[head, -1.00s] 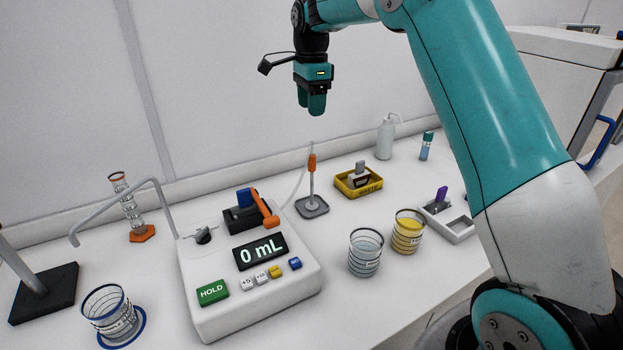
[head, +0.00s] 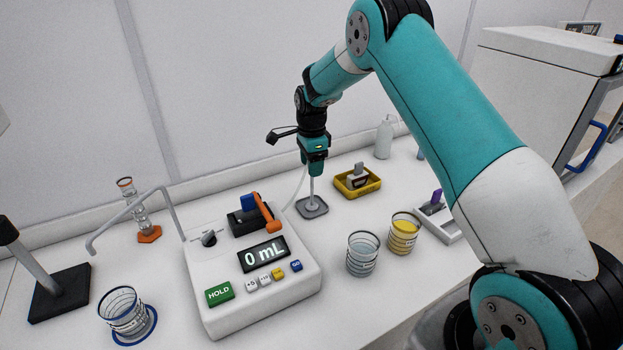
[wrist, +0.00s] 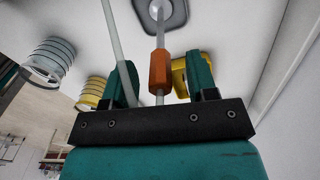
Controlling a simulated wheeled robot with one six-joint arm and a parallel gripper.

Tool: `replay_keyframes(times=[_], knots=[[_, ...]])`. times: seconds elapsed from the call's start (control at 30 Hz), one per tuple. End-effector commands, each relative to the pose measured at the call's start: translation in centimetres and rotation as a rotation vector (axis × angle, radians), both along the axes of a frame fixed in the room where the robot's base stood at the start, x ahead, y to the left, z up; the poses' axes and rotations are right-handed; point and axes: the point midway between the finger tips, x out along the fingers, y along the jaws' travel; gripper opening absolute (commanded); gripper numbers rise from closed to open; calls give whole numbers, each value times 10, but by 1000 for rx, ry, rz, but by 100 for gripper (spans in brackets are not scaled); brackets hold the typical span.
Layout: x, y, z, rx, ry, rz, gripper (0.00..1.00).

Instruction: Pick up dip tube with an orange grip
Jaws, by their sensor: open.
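The dip tube (head: 312,189) stands upright on a small grey square base (head: 311,208) right of the pump unit. In the head view my gripper (head: 313,168) is over its upper part and hides the orange grip. In the wrist view the orange grip (wrist: 160,71) shows between my gripper's two spread teal fingers (wrist: 161,80), with a gap on each side. The jaws are open and not closed on it. A pale flexible hose (wrist: 118,55) passes close to the left finger in the wrist view.
The white dosing unit (head: 250,300) reading 0 mL stands left of the dip tube. A yellow tray (head: 372,186) is just right of it. Beakers of clear (head: 362,258) and yellow liquid (head: 403,235) stand in front right. A white wash bottle (head: 383,140) is behind.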

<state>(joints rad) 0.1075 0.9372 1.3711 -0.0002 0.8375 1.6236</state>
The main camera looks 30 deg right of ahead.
Motion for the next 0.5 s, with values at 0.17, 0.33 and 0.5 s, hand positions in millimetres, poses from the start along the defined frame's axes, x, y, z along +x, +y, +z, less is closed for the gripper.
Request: replay_keyframes(times=[0.17, 0.33, 0.5], knots=[[0, 0, -17, 0, 0, 0, 53], [0, 0, -21, 0, -2, 0, 53], [0, 0, -21, 0, -2, 0, 32]])
